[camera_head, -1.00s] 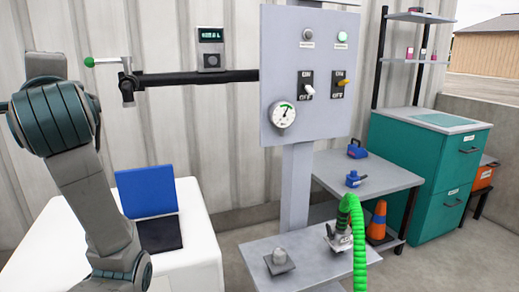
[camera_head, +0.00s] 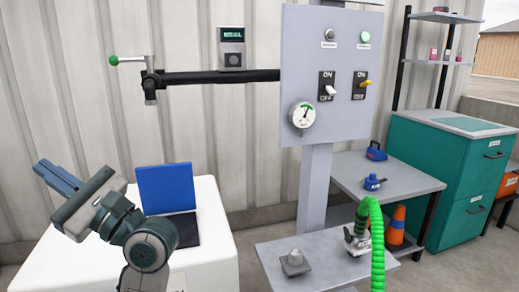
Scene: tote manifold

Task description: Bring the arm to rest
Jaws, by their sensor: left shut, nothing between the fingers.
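My left arm comes up from the lower left. Its gripper (camera_head: 58,180) points up and to the left, in front of the corrugated wall. The fingers are shut and hold nothing. The gripper is apart from the white table (camera_head: 215,250) and the blue laptop (camera_head: 166,188) on it, which sit to its right. My right gripper is not in view.
A grey control panel (camera_head: 296,68) with switches and a gauge (camera_head: 302,115) stands on a post at centre. A green hose (camera_head: 377,245) rises from a fitting on the low grey shelf (camera_head: 325,262). A teal cabinet (camera_head: 440,160) and orange cone (camera_head: 396,225) are at right.

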